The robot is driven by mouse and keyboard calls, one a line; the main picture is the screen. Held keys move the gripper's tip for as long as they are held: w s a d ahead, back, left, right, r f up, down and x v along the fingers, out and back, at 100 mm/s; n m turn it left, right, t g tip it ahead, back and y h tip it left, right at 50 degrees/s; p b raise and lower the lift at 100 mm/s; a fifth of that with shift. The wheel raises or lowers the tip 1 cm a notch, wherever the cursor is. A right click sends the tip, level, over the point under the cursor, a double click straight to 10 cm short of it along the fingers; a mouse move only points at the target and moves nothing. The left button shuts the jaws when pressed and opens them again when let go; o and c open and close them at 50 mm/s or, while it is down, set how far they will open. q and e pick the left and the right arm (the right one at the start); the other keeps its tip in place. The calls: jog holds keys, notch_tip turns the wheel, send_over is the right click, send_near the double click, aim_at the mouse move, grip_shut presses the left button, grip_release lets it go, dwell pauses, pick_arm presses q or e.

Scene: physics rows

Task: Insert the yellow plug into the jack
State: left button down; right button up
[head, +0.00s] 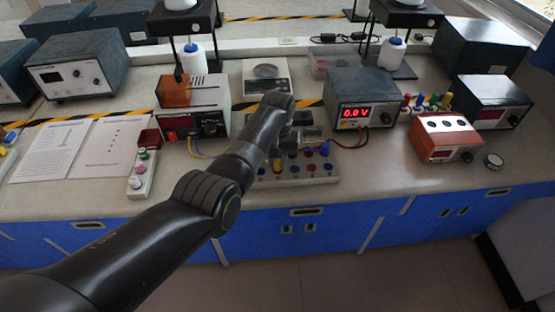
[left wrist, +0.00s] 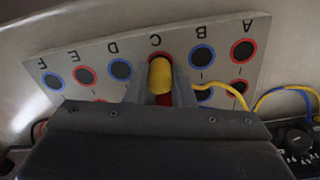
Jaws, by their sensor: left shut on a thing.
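The yellow plug (left wrist: 160,78) is between the fingers of my left gripper (left wrist: 161,92), which is shut on it. The plug sits over the red-ringed jack (left wrist: 153,56) under the letter C and hides most of it. I cannot tell whether its tip is in the jack or just above it. The jack panel (left wrist: 222,68) is a pale board with red-ringed and blue-ringed jacks, lettered A to F. The panel (head: 330,178) lies near the bench front in the head view, where my left gripper (head: 288,148) is over it, partly hidden by my arm. My right gripper is not in view.
A yellow lead (left wrist: 228,88) runs right from beside the plug, near a blue lead (left wrist: 275,93). Bench front right of the panel (head: 375,180) is clear.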

pick_arm(q)
jog(key=shift+f, duration=0.2)
jog(key=c, duration=0.8)
grip_release()
jog(key=shift+o, duration=0.2)
jog(key=shift+r, duration=0.1)
jog(key=shift+r+p, duration=3.2)
jog(key=shift+p, duration=0.25)
jog(key=shift+f, duration=0.1)
